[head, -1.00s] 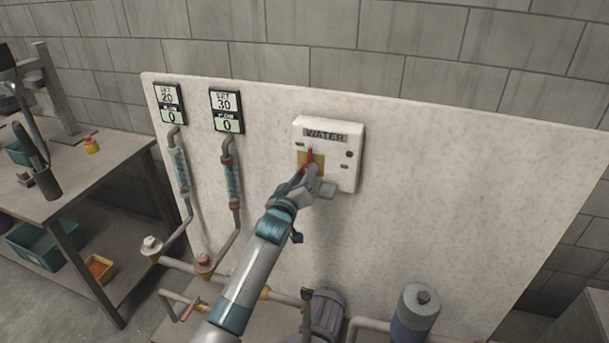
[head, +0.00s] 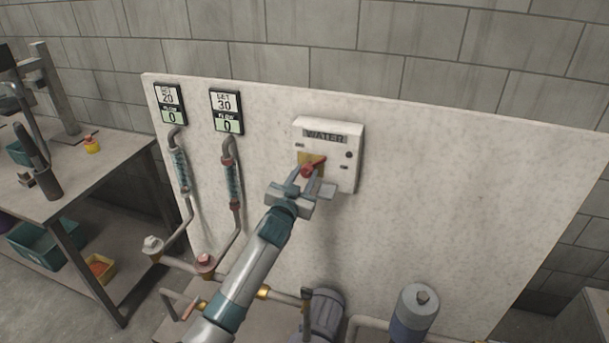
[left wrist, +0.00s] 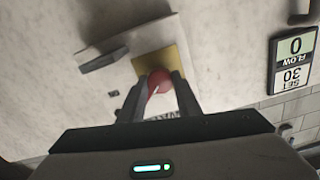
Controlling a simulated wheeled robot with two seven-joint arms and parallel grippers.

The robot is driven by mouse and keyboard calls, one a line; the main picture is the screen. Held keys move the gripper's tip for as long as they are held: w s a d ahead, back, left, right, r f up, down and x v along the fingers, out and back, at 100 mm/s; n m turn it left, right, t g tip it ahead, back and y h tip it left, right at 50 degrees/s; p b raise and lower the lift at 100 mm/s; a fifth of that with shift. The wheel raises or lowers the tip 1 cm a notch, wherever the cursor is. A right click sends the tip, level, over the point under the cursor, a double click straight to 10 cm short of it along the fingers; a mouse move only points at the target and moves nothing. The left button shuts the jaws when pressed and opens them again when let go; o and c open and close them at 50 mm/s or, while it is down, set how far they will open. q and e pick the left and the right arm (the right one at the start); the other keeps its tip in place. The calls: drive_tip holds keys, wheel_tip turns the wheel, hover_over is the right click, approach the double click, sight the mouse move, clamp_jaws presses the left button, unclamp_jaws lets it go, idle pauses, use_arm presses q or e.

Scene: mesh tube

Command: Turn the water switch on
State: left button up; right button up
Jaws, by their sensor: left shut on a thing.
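The white water switch box (head: 344,150), labelled WATER, is mounted on the pale panel. Its red switch handle (head: 307,170) sits over a yellow plate (head: 304,158) and leans towards the right in the head view. My left gripper (head: 305,176) is shut on the red handle. In the left wrist view the round red end (left wrist: 158,81) lies between the two fingers, in front of the yellow plate. The fingers hide part of the handle. My right gripper is not in view.
Two meters, SET 20 (head: 170,104) and SET 30 (head: 227,111), both read 0. Pipes with valves (head: 204,264) run below them. A pump (head: 322,315) and a grey canister (head: 416,310) stand low in front. A workbench (head: 85,170) is at left. The panel right of the box is bare.

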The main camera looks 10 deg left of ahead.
use_arm(q)
drive_tip(key=m, duration=0.4)
drive_tip(key=shift+m, duration=0.3)
drive_tip(key=shift+m+p, duration=0.3)
drive_tip(key=shift+m, duration=1.5)
drive_tip(key=o, duration=1.1)
drive_tip(key=shift+c, duration=0.2)
drive_tip(key=s+a+b, duration=0.1)
drive_tip(key=s+b, duration=0.2)
drive_tip(key=s, duration=1.4)
drive_tip(key=shift+s+a+b, duration=0.2)
drive_tip(key=shift+a+b, duration=0.05)
drive_tip(key=shift+b, duration=0.05)
drive_tip(key=shift+f, duration=0.15)
